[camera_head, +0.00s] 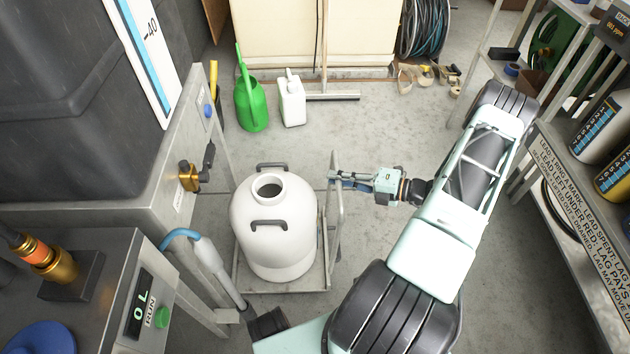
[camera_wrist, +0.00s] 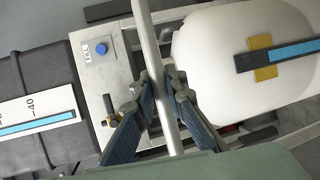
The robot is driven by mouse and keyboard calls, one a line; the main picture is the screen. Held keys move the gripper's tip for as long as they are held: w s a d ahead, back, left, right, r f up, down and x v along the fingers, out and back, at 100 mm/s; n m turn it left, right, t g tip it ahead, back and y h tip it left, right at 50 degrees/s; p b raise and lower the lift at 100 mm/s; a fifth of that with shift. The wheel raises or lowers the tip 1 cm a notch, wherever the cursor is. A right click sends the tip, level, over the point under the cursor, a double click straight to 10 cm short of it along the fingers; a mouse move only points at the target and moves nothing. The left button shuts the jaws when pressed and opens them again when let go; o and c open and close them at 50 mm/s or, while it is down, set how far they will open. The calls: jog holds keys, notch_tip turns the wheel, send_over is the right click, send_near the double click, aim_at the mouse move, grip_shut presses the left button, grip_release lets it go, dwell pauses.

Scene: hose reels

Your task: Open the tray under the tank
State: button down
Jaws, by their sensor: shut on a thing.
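The white tank (camera_head: 274,228), with two dark handles and an open neck, stands upright on a low grey metal tray (camera_head: 290,288) on the floor. A grey upright bar handle (camera_head: 338,235) rises from the tray's right side. My gripper (camera_head: 334,179) reaches in from the right and is shut on this handle near its top. In the wrist view the bar (camera_wrist: 147,35) runs between the two fingers of my gripper (camera_wrist: 163,88). The white tank (camera_wrist: 225,60) lies just beyond, with a blue and yellow strip in front of it. The tray's far edges are partly hidden.
A large dark tank (camera_head: 60,90) sits on a grey metal stand at left, with a brass tap (camera_head: 188,177). A hose nozzle (camera_head: 210,258) hangs beside the white tank. A green can (camera_head: 250,104) and white jug (camera_head: 292,100) stand behind. Shelving (camera_head: 565,190) is at right.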

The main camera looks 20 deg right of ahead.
jog(key=shift+s+d+b, duration=0.15)
jog(key=shift+s+d, duration=0.15)
jog(key=shift+d, duration=0.45)
jog(key=shift+s+d+b, duration=0.15)
jog(key=shift+s+d, duration=0.1)
jog(key=shift+d, duration=0.5)
jog(key=c, duration=1.9)
grip_release()
jog(key=shift+c, duration=0.2)
jog(key=v, duration=1.2)
jog(key=shift+w+r, duration=0.1)
jog(key=shift+r, duration=0.05)
